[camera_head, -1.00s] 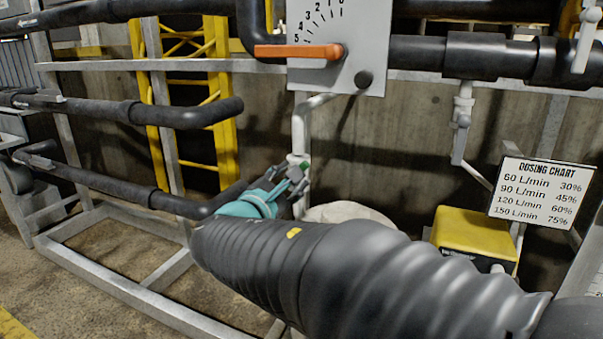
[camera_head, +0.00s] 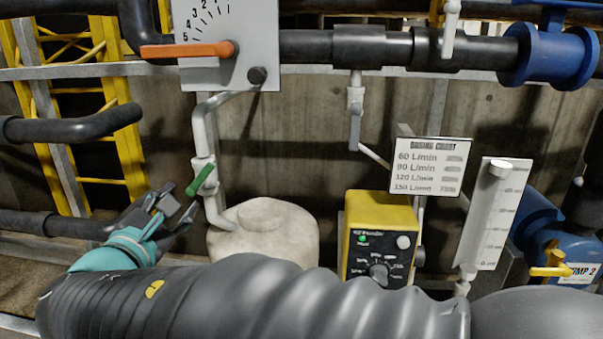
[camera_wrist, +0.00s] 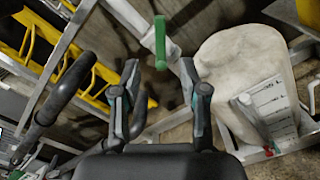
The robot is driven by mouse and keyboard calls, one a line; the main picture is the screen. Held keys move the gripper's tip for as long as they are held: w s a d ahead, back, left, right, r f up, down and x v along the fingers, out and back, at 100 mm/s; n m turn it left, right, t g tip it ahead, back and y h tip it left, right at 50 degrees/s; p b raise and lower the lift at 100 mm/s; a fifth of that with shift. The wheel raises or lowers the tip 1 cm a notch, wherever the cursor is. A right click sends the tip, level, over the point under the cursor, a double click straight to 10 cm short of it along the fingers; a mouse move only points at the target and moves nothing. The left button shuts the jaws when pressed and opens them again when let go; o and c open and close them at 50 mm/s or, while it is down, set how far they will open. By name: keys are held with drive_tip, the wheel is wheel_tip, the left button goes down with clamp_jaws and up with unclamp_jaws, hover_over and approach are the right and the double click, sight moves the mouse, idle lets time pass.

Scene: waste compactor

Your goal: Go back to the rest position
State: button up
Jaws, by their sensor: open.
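My gripper (camera_head: 172,207) is open and empty in the head view, at the lower left, to the left of a small valve with a green handle (camera_head: 200,179). The handle is tilted on a white pipe. In the wrist view my gripper (camera_wrist: 165,75) shows its two fingers spread apart with nothing between them. The green handle (camera_wrist: 160,42) appears just beyond the fingertips there, apart from them.
A white tank (camera_head: 265,235) stands below the valve. A yellow control box (camera_head: 352,215), a dosing chart (camera_head: 430,166) and a gauge (camera_head: 492,212) are to the right. A dial panel with an orange lever (camera_head: 187,50) is above. Black pipes (camera_head: 70,125) run at left.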

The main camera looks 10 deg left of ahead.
wheel_tip(320, 180, down, 9)
drive_tip(key=s+d+m+g+h, duration=0.1)
drive_tip(key=d+m+g+h, duration=0.1)
drive_tip(key=d+m+g, duration=0.1)
drive_tip(key=s+d+f+m+g+h, duration=0.1)
drive_tip(key=d+f+m+g, duration=0.25)
drive_tip(key=d, duration=0.45)
drive_tip(key=d+f+m+g+h, duration=0.1)
drive_tip(key=d+f+m+g, duration=0.3)
drive_tip(key=d, duration=0.3)
drive_tip(key=s+d+m+g, duration=0.1)
drive_tip(key=s+d+m, duration=0.2)
drive_tip(key=d+m, duration=0.6)
drive_tip(key=s+d+m+y, duration=0.1)
drive_tip(key=s+d+m, duration=0.3)
drive_tip(key=d+m, duration=0.6)
drive_tip(key=d, duration=1.1)
drive_tip(key=shift+d+r+g, duration=0.3)
drive_tip(key=shift+d+g, duration=0.05)
drive_tip(key=shift+a, duration=0.1)
